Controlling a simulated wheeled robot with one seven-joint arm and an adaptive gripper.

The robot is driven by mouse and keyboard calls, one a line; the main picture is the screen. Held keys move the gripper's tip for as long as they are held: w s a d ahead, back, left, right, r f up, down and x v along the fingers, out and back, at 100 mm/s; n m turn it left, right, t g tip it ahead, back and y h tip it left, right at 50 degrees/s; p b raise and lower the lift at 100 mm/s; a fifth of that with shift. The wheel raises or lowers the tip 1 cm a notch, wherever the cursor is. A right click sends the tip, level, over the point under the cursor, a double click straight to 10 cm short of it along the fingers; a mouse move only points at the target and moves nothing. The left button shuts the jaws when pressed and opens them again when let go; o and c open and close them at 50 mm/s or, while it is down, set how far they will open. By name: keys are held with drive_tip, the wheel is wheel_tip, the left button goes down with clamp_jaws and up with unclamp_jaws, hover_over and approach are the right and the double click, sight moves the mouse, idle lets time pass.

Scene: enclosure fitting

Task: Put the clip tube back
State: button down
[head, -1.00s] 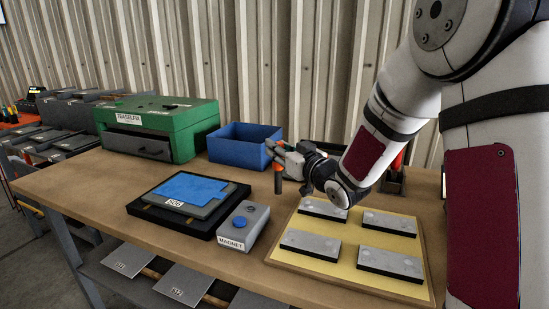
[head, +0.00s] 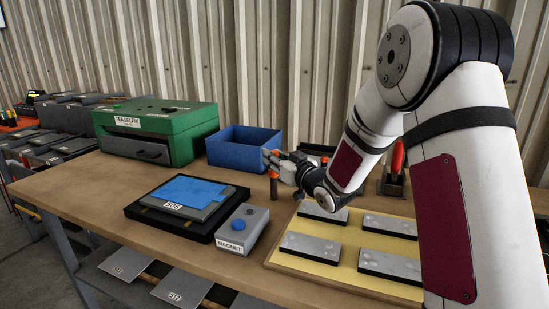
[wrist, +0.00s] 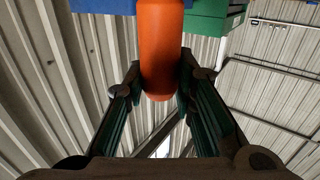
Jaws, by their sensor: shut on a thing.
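The clip tube shows in the wrist view as an orange cylinder (wrist: 160,45) with a rounded end, between the two dark fingers of my gripper (wrist: 160,85). In the head view the orange-and-brown tube (head: 274,187) hangs roughly upright at my gripper (head: 274,167), in front of the blue bin. My gripper is shut on it. The fingers are small in the head view, and part of the tube is hidden by them. I cannot tell for sure whether its lower end touches the bench.
The blue open bin (head: 235,152) stands behind. A green TEASELFIX box (head: 160,125) is at back left. A grey MAGNET block (head: 243,227), a black tray (head: 140,208) with blue sheet, and a yellow board (head: 350,249) with several grey plates lie in front. A holder (head: 392,186) with a red-handled tool is at right.

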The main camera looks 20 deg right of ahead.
drive_tip(key=shift+f, duration=0.2)
drive_tip(key=c, duration=1.3)
unclamp_jaws()
drive_tip(key=shift+c, duration=0.2)
drive_tip(key=shift+r, duration=0.15)
